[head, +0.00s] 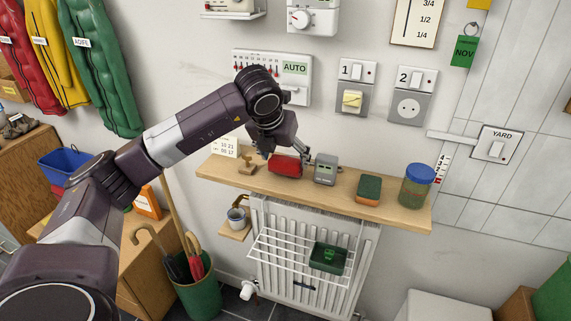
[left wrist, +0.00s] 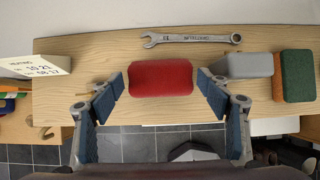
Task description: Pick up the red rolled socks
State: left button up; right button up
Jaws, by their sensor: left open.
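The red rolled socks (head: 285,167) lie on the wooden shelf above the radiator, left of a grey device. In the left wrist view the red rolled socks (left wrist: 161,78) sit centred between my open fingers. My left gripper (head: 288,156) is at the socks, coming from above. In the left wrist view the left gripper (left wrist: 161,84) has one fingertip on each side of the socks, with a narrow gap at each end. Its far parts are hidden by my arm in the head view. My right gripper is not in view.
Beside the socks stand a grey device (head: 326,169) and a green-and-orange block (head: 369,188); a blue-lidded jar (head: 418,186) is at the right end. A card (left wrist: 70,65) and small wooden piece (head: 248,164) are left.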

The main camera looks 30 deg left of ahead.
pick_arm(q)
jog(key=shift+x, duration=1)
jog(key=shift+c, duration=0.2)
jog(key=c, duration=0.8)
jog(key=shift+r, duration=0.1)
